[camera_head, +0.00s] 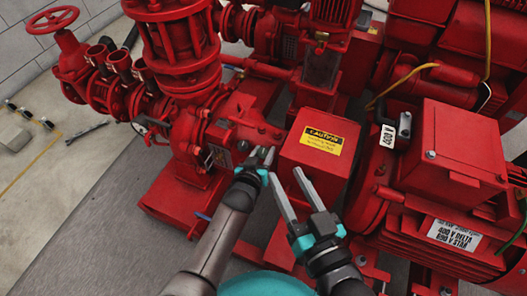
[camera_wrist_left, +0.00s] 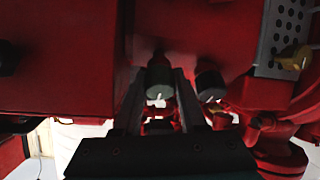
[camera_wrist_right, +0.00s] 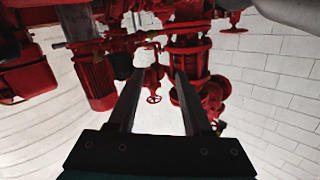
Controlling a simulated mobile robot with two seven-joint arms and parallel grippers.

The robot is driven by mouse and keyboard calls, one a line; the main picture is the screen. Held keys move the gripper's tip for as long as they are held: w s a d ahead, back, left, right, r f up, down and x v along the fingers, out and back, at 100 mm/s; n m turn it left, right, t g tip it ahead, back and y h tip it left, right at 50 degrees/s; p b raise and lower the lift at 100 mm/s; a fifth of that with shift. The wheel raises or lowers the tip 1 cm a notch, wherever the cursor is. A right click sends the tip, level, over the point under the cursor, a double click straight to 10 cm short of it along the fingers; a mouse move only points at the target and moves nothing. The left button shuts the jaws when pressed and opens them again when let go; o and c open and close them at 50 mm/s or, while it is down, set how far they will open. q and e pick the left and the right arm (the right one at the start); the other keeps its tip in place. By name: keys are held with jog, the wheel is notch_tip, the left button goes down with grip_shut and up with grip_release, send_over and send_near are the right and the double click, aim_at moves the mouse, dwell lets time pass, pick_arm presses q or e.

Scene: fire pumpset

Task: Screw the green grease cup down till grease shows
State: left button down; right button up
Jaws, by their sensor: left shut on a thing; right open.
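A dark green grease cup (camera_wrist_left: 159,78) sticks out of the red pump housing in the left wrist view. A whitish mark shows on its near end; I cannot tell whether it is grease. My left gripper (camera_head: 264,157) is beside the pump bearing housing (camera_head: 232,135), its fingers (camera_wrist_left: 160,88) shut on the green cup. In the head view the cup is not clearly visible. My right gripper (camera_head: 285,176) is open and empty in front of the red coupling guard; its spread fingers (camera_wrist_right: 158,80) show in the right wrist view.
A second dark cup (camera_wrist_left: 209,84) stands close to the right of the held one. The red guard with a caution label (camera_head: 321,140) is just right of my left gripper. The red motor (camera_head: 460,200) stands at right. Open floor (camera_head: 40,215) lies left.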

pick_arm(q)
jog(key=shift+m, duration=0.3)
jog(key=shift+a+r+m+h+p, duration=0.1)
jog(key=shift+m+h+p, duration=0.5)
jog(key=shift+m, duration=0.5)
jog(key=m+h+p, duration=0.1)
jog(key=m, duration=0.2)
jog(key=shift+g, duration=0.4)
jog(key=m+g+h+p, duration=0.1)
jog(key=m, duration=0.3)
jog(key=shift+m+p, duration=0.3)
jog(key=shift+m+g+h+p, duration=0.65)
jog(key=shift+m+g, duration=0.45)
jog(key=shift+m, duration=1.2)
pick_arm(e)
jog(key=s+d+f+g+h, duration=0.1)
jog(key=d+f+g+h, duration=0.2)
jog(key=d+g, duration=0.5)
jog(key=shift+s+g+h, duration=0.3)
jog(key=shift+s+h, duration=0.1)
jog(key=shift+h, duration=0.3)
jog(key=shift+f, duration=0.1)
pick_arm(q)
jog(key=c, duration=0.8)
grip_release()
jog(key=shift+o, duration=0.2)
